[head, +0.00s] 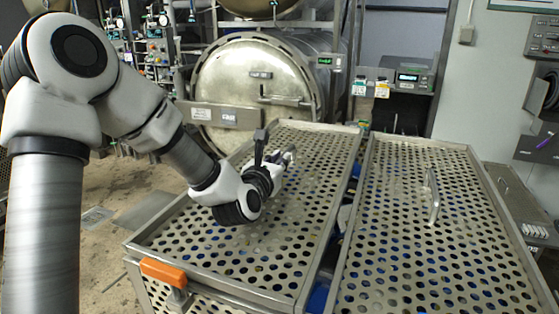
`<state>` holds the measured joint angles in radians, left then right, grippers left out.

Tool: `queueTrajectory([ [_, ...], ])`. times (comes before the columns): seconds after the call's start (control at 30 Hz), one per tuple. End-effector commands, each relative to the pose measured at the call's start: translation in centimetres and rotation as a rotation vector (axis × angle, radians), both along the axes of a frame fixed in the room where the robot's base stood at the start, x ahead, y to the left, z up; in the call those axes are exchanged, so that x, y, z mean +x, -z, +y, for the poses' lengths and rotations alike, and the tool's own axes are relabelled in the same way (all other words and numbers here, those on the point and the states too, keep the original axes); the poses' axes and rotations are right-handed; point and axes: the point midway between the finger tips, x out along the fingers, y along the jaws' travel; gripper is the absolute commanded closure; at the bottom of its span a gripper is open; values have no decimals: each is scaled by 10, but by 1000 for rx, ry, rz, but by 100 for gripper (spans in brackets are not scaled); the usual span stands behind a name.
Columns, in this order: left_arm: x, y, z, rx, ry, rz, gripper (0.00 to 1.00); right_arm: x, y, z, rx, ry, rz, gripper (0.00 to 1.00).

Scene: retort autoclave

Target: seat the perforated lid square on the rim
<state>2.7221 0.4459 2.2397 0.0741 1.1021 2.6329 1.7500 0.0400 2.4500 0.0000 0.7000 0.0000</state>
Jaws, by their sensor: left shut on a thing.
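The left perforated metal lid (270,245) lies over a perforated metal basket, framed by a straight metal rim (210,285). My left gripper (287,156) is over the far half of this lid, shut on what appears to be its handle, which is mostly hidden by the gripper. The lid looks roughly parallel to the rim; I cannot tell whether every edge sits flush, and my arm covers part of its left side. A second perforated lid (400,255) with an upright bar handle (433,195) lies to the right. My right gripper is not in view.
A narrow gap with blue items (318,296) separates the two lids. An orange grip (163,272) sticks out at the near left corner. The round autoclave door (240,85) stands behind. Floor (95,190) is open at left.

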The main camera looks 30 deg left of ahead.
Motion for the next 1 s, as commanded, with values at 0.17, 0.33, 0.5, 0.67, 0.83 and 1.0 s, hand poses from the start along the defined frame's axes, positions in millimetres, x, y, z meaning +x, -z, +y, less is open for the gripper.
queueTrajectory([
  [0.17,0,-1,0,2,0,-8,100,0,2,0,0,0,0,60],
  [0.33,0,1,0,2,-1,-8,100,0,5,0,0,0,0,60],
  [0.5,0,2,0,2,-1,-8,100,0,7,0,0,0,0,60],
  [0.67,1,4,0,2,-1,-8,100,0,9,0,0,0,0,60],
  [0.83,0,3,0,2,0,-7,79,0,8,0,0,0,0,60],
  [1.0,0,5,0,1,-1,-4,57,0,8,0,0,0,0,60],
])
